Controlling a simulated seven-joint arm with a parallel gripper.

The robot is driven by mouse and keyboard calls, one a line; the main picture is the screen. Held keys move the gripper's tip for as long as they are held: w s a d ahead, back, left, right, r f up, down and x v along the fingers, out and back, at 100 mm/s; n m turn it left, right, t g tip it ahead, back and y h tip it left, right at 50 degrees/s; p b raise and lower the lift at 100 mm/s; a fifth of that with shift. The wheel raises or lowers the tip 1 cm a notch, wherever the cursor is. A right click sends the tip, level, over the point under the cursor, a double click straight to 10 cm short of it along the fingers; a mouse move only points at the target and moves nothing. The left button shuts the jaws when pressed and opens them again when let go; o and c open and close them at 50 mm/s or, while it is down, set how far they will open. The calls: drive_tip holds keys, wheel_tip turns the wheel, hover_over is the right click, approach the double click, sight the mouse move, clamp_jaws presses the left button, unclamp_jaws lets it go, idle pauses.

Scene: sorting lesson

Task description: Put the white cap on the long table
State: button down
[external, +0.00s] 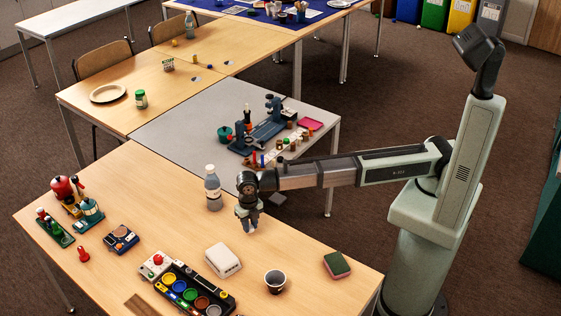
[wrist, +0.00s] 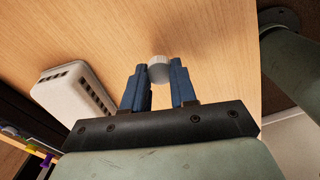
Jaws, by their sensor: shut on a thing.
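My gripper (external: 249,222) is over the near wooden table (external: 150,200), to the right of a clear bottle. In the wrist view my gripper (wrist: 158,78) has its two blue fingers closed on the white cap (wrist: 159,69), whose round end sticks out past the fingertips. In the external view the cap is a small pale spot (external: 250,233) below the fingers, above the wood. Another wooden table (external: 190,87) stands farther back beyond a grey table (external: 185,130). Which table is called long I cannot tell.
The clear bottle (external: 213,188) stands close left of my gripper. A white box (external: 222,260), a dark cup (external: 275,281) and a sponge (external: 337,264) lie in front. The grey table carries a dark blue device (external: 262,133). The back table holds a plate (external: 108,93) and a green jar (external: 141,99).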

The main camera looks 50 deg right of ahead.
drive_tip(key=shift+f, duration=1.65)
drive_tip(key=shift+f, duration=0.1)
drive_tip(key=c, duration=0.9)
unclamp_jaws()
wheel_tip(320, 180, up, 12)
